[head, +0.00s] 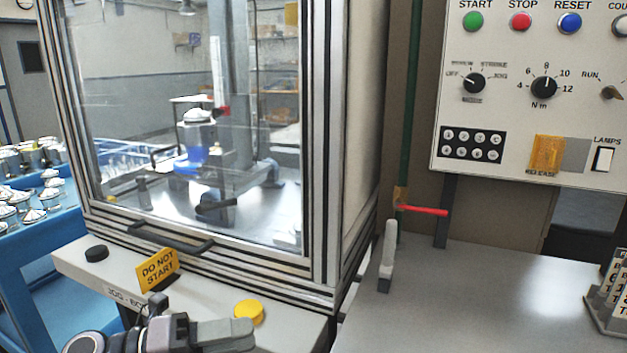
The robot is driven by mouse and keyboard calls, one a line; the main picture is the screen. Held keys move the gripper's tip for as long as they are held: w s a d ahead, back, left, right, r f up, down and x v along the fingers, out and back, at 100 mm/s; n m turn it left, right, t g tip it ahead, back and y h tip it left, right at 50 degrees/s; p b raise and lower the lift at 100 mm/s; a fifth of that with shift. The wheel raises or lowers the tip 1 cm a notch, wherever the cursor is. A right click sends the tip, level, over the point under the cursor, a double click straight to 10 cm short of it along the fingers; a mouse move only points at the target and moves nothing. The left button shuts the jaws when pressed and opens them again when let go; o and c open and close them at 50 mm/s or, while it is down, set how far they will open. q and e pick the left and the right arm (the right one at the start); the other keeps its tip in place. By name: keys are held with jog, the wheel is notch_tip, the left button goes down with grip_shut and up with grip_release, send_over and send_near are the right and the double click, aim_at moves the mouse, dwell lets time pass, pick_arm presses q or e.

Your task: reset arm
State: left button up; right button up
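My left gripper (238,335) comes in low at the left, its grey fingers pointing right. It is in front of the white ledge of the glazed machine, close below a yellow round button (249,312). A gap between its fingers cannot be made out, and I see nothing held in it. My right gripper and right arm are not in view.
A yellow "DO NOT START" sign (158,269) and a black button (97,253) are on the ledge. The glazed enclosure (345,130) stands behind. A control panel (520,120), red-handled valve (424,210) and grey bench (440,300) are right. A blue cart (40,245) is left.

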pick_arm(q)
jog(key=s+a+f+n+t+y+p, duration=0.1)
jog(key=s+a+f+n+t+y, duration=0.3)
jog(key=n, duration=0.9)
jog(key=w+a+f+n+t+y+p, duration=0.1)
jog(key=a+f+n+t+y, duration=0.1)
jog(key=f+n+t+y, duration=0.8)
jog(key=s+a+f+n+g+y+p, duration=0.1)
jog(key=s+a+f+n+g, duration=0.2)
jog(key=s+f+n+g, duration=0.5)
jog(key=s+f+n, duration=0.2)
jog(key=s+f, duration=0.1)
jog(key=s, duration=0.2)
jog(key=shift+s+n, duration=0.2)
jog(key=shift+n, duration=0.2)
